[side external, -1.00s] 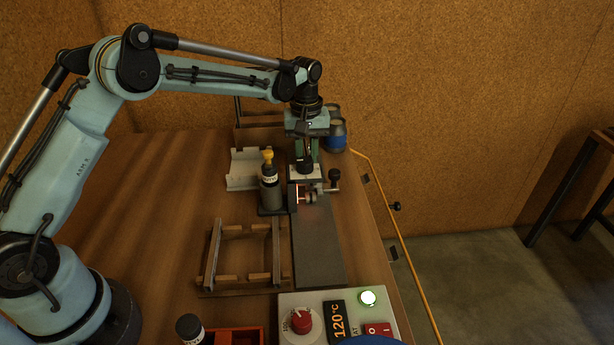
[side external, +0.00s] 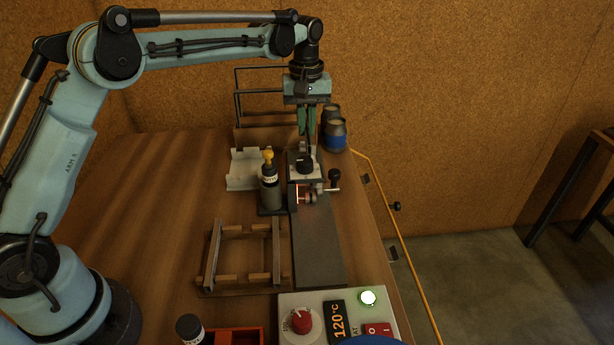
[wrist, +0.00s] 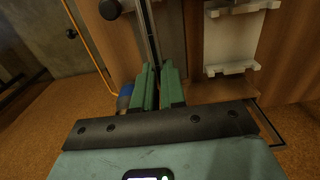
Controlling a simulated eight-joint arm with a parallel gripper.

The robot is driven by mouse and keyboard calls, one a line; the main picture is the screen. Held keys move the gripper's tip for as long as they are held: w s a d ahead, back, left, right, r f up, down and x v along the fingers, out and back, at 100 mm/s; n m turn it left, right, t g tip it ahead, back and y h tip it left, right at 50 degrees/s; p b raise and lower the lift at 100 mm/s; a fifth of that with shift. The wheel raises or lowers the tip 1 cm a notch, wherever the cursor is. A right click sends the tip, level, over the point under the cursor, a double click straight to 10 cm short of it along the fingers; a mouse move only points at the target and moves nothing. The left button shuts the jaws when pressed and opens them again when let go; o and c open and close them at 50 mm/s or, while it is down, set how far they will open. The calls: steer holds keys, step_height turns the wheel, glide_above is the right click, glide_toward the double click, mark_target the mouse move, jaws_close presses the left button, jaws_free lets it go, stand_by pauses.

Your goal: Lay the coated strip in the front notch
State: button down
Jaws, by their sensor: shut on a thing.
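My gripper (side external: 308,136) is over the heater unit at the far end of the bench, pointing down. Its green fingers (wrist: 158,88) are closed on a thin dark strip (wrist: 151,35), which runs away from them in the wrist view. The strip's lower end and any coating on it cannot be made out in the side view. A pale notched holder (side external: 241,181) lies left of the gripper; it also shows in the wrist view (wrist: 230,45). A wooden frame with notched crossbars (side external: 230,278) stands nearer the camera. I cannot tell which notch is the front one.
The heater unit (side external: 318,173) has a red glow and a side handle. A yellow-topped bottle (side external: 269,190) stands close on its left. Blue jars (side external: 336,137) and a wire rack (side external: 262,95) are behind. A control box (side external: 352,318) reads 120 °C. The left bench is clear.

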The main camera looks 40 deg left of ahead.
step_height(320, 180, up, 8)
steer(key=shift+a+f, duration=0.15)
steer(key=shift+f, duration=0.05)
steer(key=s+a, duration=0.6)
steer(key=a, duration=0.3)
step_height(320, 180, down, 8)
steer(key=shift+w, duration=0.15)
steer(key=shift+d+f, duration=0.1)
steer(key=shift+f, duration=2.85)
steer(key=shift+f, duration=1.1)
steer(key=c, duration=1.1)
jaws_free()
